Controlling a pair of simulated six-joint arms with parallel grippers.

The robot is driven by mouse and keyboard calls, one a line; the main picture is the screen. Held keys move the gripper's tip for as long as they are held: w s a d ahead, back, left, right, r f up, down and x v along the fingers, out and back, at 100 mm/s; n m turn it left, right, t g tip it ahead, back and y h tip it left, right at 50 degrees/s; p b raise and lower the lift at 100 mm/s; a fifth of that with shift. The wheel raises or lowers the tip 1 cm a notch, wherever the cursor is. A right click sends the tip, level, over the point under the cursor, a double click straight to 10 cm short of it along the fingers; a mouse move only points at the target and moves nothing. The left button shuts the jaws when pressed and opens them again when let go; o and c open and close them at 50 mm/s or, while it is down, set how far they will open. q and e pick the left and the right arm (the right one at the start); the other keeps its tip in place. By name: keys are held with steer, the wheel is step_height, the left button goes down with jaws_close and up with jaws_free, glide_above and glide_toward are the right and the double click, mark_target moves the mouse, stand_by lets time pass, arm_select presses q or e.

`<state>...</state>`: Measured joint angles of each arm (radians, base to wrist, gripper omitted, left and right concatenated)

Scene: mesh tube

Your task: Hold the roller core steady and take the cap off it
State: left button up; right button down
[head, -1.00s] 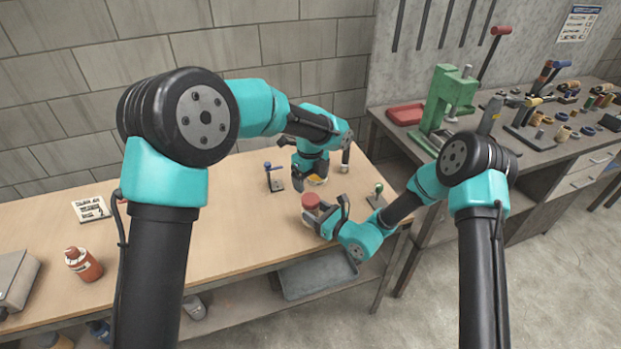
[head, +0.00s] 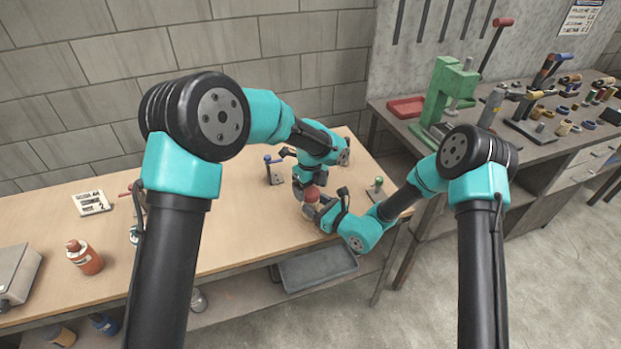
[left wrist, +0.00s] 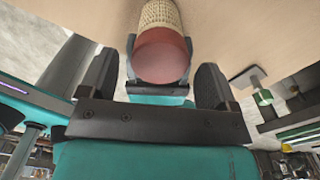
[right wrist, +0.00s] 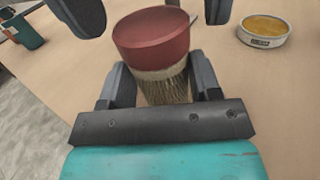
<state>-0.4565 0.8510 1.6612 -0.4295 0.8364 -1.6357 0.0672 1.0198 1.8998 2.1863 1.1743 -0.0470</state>
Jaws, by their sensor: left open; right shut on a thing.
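The roller core (right wrist: 165,86) is a pale mesh tube with a dark red cap (right wrist: 152,35) on its top end. My right gripper (right wrist: 160,74) is shut on the core below the cap. The cap also shows in the head view (head: 311,193), close beside my left gripper (head: 304,184). In the left wrist view the cap (left wrist: 160,57) faces the camera between the spread fingers of my open left gripper (left wrist: 157,66), with the mesh of the core (left wrist: 160,14) behind it. I cannot tell whether the left fingers touch the cap.
A white tin (right wrist: 262,41) with yellow contents stands near the core. A blue-knobbed fixture (head: 274,171) and a green-knobbed one (head: 377,186) stand on the wooden bench (head: 240,215). A red bottle (head: 86,259) is far left.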

arm_select(q)
steer(key=shift+f, duration=0.8)
